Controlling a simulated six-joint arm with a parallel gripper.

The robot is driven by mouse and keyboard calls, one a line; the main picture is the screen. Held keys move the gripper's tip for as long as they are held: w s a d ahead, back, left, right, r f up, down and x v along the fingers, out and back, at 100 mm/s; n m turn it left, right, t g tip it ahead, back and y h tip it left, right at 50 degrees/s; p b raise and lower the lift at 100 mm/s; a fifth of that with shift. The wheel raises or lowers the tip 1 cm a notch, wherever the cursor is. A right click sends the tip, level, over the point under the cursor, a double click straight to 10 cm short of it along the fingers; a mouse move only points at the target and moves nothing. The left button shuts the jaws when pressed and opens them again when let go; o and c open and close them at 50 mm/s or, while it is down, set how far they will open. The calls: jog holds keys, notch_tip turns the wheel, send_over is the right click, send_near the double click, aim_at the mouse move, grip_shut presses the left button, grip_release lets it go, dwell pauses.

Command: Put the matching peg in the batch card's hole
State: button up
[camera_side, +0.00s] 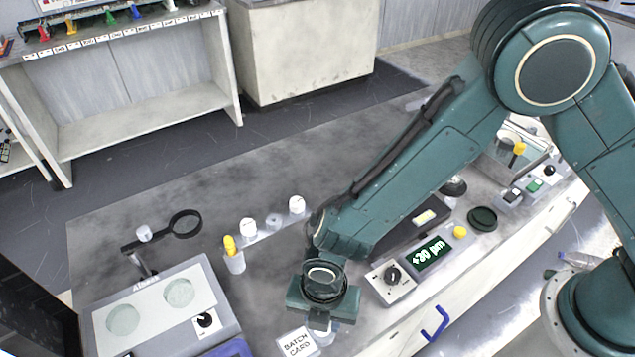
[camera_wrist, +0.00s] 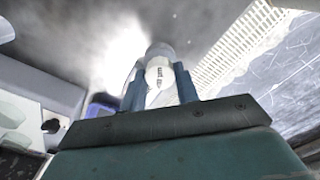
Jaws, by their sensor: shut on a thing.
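My gripper (camera_side: 321,318) is low over the front of the bench, just right of the batch card (camera_side: 297,343). In the wrist view, my gripper (camera_wrist: 160,88) is shut on a white peg (camera_wrist: 158,74) with small dark lettering that I cannot read. The peg's lower part (camera_side: 322,336) shows below my gripper in the side view, close to the card's right edge. The card's hole is not visible. I cannot tell whether the peg touches the card. Two white-topped pegs (camera_side: 248,226) (camera_side: 297,204) stand in a row farther back, with a grey round spot (camera_side: 273,220) between them.
A yellow-topped bottle (camera_side: 232,258) stands behind left. A display box (camera_side: 428,253) and knob box (camera_side: 392,276) stand close at right. The back middle of the bench is clear.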

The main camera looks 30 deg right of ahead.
jog(key=shift+f, duration=0.5)
jog(key=o, duration=1)
jog(key=shift+o, duration=0.2)
jog(key=shift+r, duration=0.1)
notch_tip(320, 180, up, 14)
dwell(0.5)
